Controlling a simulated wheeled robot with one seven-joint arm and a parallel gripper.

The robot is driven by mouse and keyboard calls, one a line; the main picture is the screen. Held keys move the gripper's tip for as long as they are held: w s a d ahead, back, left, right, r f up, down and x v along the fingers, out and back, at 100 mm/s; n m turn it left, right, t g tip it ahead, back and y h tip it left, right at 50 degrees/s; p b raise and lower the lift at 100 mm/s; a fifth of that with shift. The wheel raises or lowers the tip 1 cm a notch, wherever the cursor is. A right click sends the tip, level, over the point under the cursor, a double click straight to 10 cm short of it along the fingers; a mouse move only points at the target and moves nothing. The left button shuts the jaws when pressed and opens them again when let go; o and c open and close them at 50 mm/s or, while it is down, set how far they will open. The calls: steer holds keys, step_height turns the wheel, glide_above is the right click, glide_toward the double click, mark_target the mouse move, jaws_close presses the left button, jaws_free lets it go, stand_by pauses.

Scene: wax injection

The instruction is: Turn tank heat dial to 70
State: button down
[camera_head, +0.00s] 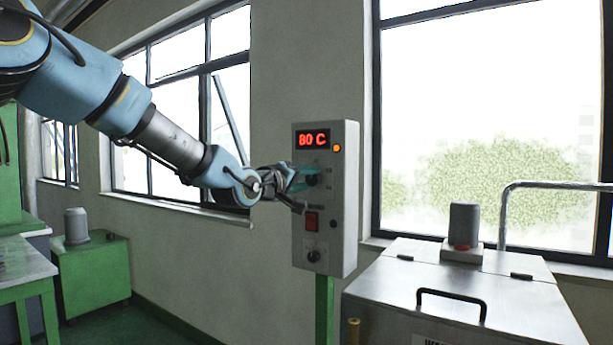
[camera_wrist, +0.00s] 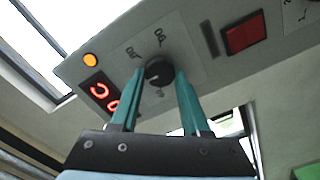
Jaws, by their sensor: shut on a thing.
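The control box (camera_head: 342,225) is a light grey panel on a green post. Its red display (camera_head: 313,139) reads 80 C in the head view; it is partly hidden and upside down in the wrist view (camera_wrist: 98,90). The black heat dial (camera_wrist: 159,72) sits below the display, with number marks around it on the plate. My gripper (camera_wrist: 159,80) has teal fingers, one on each side of the dial, and is shut on it. In the head view my gripper (camera_head: 304,180) reaches the dial from the left and partly covers it.
An orange lamp (camera_head: 337,148) is lit beside the display. A red switch (camera_head: 312,221) and a second black knob (camera_head: 313,256) sit lower on the box. A metal tank (camera_head: 450,290) with a handle stands at the right, and a green cabinet (camera_head: 92,270) at the left.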

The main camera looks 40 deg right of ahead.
steer(key=shift+n, duration=0.6)
steer(key=shift+c, duration=1.9)
jaws_free()
steer(key=shift+a, duration=0.1)
steer(key=b+v, duration=0.1)
steer(key=v, duration=0.9)
steer(key=shift+a, duration=0.25)
steer(key=shift+f, duration=0.1)
